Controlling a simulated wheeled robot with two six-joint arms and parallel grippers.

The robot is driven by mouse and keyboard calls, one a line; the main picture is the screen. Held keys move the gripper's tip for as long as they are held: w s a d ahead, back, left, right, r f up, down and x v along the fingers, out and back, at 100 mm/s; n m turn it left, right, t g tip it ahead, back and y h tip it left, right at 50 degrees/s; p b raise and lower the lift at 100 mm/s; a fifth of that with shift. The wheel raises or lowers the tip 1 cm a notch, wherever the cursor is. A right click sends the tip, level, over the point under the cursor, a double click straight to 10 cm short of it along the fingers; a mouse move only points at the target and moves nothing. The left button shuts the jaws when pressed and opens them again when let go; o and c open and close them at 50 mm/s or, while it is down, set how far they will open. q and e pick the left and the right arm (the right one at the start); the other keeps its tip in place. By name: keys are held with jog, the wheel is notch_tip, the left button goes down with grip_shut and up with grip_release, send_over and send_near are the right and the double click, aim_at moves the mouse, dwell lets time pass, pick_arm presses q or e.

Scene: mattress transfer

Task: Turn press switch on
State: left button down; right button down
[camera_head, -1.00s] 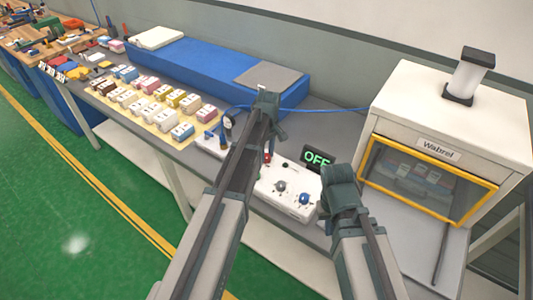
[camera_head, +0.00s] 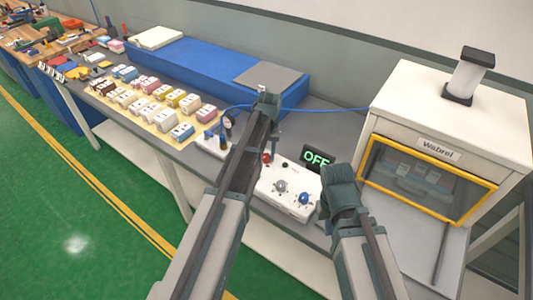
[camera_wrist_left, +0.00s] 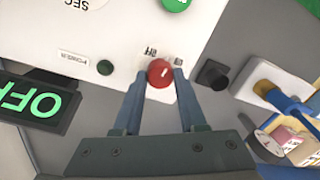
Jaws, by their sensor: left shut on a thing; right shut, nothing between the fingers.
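The white control panel (camera_head: 270,190) stands on the bench and carries a red knob (camera_head: 267,158) with a white mark. A black display (camera_head: 317,158) behind the panel reads OFF in green. My right gripper (camera_head: 338,190) is at the panel's right end, shut and empty, its fingertips partly hidden.
A white machine (camera_head: 440,120) with a yellow-framed window stands to the right. A blue mattress-like block (camera_head: 190,65) and rows of small boxes (camera_head: 160,100) lie to the left.

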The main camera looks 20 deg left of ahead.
aim_at(268, 157)
pick_arm(q)
jog(key=m, duration=0.3)
jog(key=shift+m, duration=2.1)
jog(key=shift+c, duration=2.3)
grip_release()
jog(key=shift+r, duration=0.15)
pick_arm(e)
jog(key=shift+r, duration=0.1)
pick_arm(q)
notch_tip(268, 157, up, 14)
jog(key=p, duration=1.3)
jog(key=shift+s+d+f+p, duration=0.2)
jog(key=shift+d+f+p, duration=0.1)
jog(key=shift+p, duration=0.1)
pick_arm(e)
notch_tip(268, 157, up, 14)
jog(key=shift+f, duration=0.25)
